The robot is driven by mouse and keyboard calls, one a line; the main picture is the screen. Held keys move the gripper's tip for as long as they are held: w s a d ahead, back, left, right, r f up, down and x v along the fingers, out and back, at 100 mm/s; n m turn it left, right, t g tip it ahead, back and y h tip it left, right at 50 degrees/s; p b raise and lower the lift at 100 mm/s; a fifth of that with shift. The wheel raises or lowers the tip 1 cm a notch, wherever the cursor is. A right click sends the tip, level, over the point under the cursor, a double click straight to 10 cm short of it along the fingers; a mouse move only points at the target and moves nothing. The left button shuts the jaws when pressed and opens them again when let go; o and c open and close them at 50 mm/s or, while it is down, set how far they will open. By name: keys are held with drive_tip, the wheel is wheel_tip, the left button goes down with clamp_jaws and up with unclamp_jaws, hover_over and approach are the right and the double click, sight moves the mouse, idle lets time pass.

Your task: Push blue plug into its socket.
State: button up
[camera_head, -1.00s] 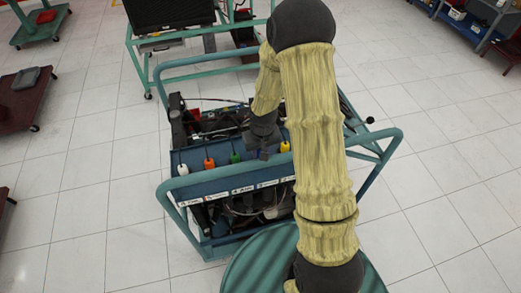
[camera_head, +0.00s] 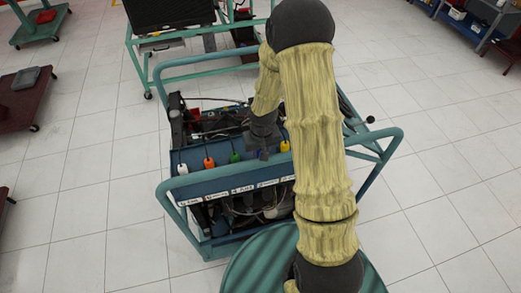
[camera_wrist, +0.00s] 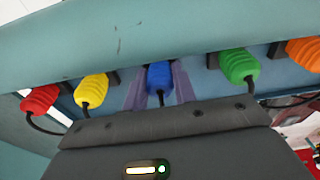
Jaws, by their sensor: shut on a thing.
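The blue plug (camera_wrist: 160,76) shows in the middle of the wrist view, upright against the blue panel, with its cable running down behind my gripper's body. My gripper (camera_wrist: 160,88) has its fingers on both sides of the blue plug and is shut on it. The socket behind the plug is hidden, so I cannot tell how deep the plug sits. In the head view my gripper (camera_head: 263,152) is at the panel between the green plug (camera_head: 234,157) and the yellow plug (camera_head: 285,146); it largely hides the blue plug there.
In the wrist view a yellow plug (camera_wrist: 92,89) and a red plug (camera_wrist: 40,99) are left of the blue one. A green plug (camera_wrist: 239,65) and an orange plug (camera_wrist: 303,53) are right. The trainer's teal rail (camera_head: 215,171) runs along the panel's front. Open tiled floor surrounds the trainer.

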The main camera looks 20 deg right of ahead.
drive_tip(key=o, duration=1.1)
drive_tip(key=shift+c, duration=0.2)
drive_tip(key=shift+r+p, duration=2.85)
drive_tip(key=shift+r, duration=0.65)
